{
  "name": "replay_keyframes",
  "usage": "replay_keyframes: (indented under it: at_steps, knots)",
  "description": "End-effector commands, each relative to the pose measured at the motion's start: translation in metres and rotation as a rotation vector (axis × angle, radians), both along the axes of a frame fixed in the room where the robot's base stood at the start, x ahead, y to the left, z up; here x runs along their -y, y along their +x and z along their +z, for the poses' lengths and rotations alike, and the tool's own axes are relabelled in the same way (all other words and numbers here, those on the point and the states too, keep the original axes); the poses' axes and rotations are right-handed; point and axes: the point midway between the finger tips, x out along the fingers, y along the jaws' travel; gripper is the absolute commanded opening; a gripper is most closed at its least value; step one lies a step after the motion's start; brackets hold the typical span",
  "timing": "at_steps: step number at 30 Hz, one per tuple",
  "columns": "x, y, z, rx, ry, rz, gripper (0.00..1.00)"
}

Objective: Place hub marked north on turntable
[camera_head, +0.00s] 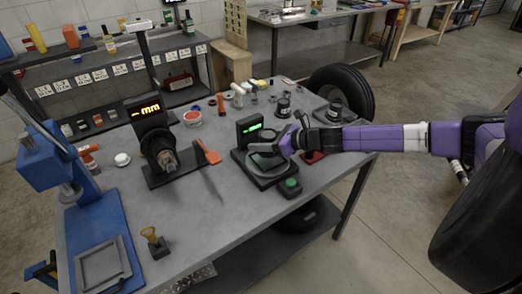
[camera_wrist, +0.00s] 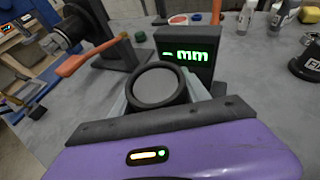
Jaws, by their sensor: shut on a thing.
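My gripper (camera_head: 274,147) reaches in from the right, low over the turntable gauge. In the wrist view my gripper (camera_wrist: 156,97) is shut on a round dark hub (camera_wrist: 136,88) with a grey face, its fingers on either side. No north marking is readable on it. The turntable (camera_head: 262,177) is a black base with a round plate and a green-lit display (camera_head: 250,128); this display also shows in the wrist view (camera_wrist: 187,52), reading "- mm". My gripper covers part of the plate, and I cannot tell whether the hub touches it.
A second gauge (camera_head: 158,140) with an orange display stands left, beside an orange-handled tool (camera_head: 209,152). A green-button box (camera_head: 290,187) sits in front of the turntable. Other dark hubs (camera_head: 284,106) stand behind and right. A blue press (camera_head: 62,170) is at far left.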

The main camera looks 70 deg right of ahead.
Motion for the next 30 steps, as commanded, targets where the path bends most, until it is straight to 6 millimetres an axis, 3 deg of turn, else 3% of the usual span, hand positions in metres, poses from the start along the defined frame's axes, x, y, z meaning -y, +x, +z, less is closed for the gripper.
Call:
replay_keyframes:
  at_steps: [5,13,25,26,28,30]
  knots:
    - [-0.001,0.001,-0.007,0.002,0.000,0.002,0.00]
    - [-0.001,0.000,-0.038,0.002,0.002,0.000,0.00]
    - [-0.001,0.000,-0.044,0.003,0.000,0.002,0.00]
    - [-0.001,0.000,-0.044,0.000,0.000,0.001,0.60]
    - [-0.001,0.000,-0.044,0.000,0.000,0.001,0.73]
    - [-0.001,0.000,-0.044,0.000,0.000,0.001,0.75]
